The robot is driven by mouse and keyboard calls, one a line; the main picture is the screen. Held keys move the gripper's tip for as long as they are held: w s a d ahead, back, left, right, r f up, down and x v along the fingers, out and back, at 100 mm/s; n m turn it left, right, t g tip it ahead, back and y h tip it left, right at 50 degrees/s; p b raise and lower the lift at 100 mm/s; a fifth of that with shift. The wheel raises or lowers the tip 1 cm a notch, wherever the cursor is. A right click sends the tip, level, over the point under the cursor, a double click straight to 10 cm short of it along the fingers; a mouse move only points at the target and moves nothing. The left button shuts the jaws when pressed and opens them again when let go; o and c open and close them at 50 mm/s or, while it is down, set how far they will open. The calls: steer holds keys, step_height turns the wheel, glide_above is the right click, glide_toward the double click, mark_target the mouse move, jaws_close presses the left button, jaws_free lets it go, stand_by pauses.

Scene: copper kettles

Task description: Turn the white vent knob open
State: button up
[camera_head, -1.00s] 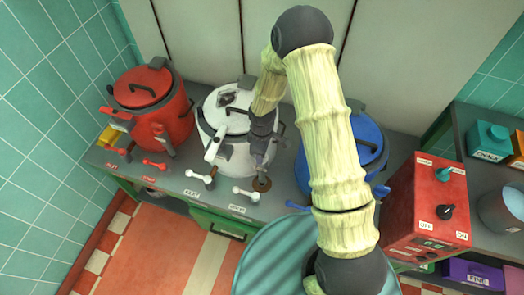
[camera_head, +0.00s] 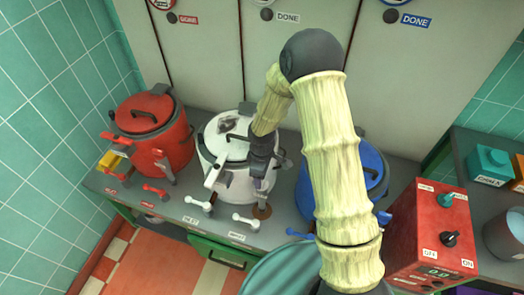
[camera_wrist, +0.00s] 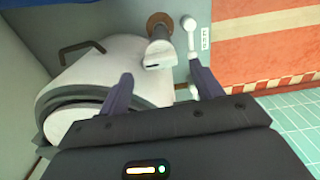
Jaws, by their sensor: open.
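The white kettle (camera_head: 228,150) stands upright in the middle of the counter; it also fills the left of the wrist view (camera_wrist: 110,65). The white vent knob (camera_head: 246,222), a short bar with round ends, sits on the counter's front edge; it shows at the top of the wrist view (camera_wrist: 191,38) beside a small label. My gripper (camera_head: 263,188) is at the kettle's front right side, behind the knob. In the wrist view my gripper (camera_wrist: 160,74) is open and empty, its fingers apart, with the kettle's white spout (camera_wrist: 157,53) just beyond and between their tips.
A second white knob (camera_head: 199,203) lies to the left. A red kettle (camera_head: 150,125) stands at the left, and a blue kettle (camera_head: 362,170) at the right, partly hidden by my arm. A red control box (camera_head: 432,235) is at the right. A brown-rimmed drain (camera_head: 262,211) lies below the spout.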

step_height(320, 180, up, 14)
steer(key=shift+r+b, duration=0.2)
steer(key=shift+b, duration=0.1)
stand_by(0.4)
steer(key=s+d+r+m+t, duration=0.1)
steer(key=s+d+r+m, duration=0.1)
steer(key=s+d+m, duration=0.4)
steer(key=s+d+r+m+t, duration=0.1)
steer(key=s+d+r+m, duration=0.2)
steer(key=s+d+m, duration=0.4)
steer(key=shift+d+r+m+t, duration=0.3)
steer(key=shift+r+m, duration=0.05)
steer(key=shift+m, duration=0.25)
steer(key=shift+w, duration=0.1)
steer(key=shift+c, duration=0.4)
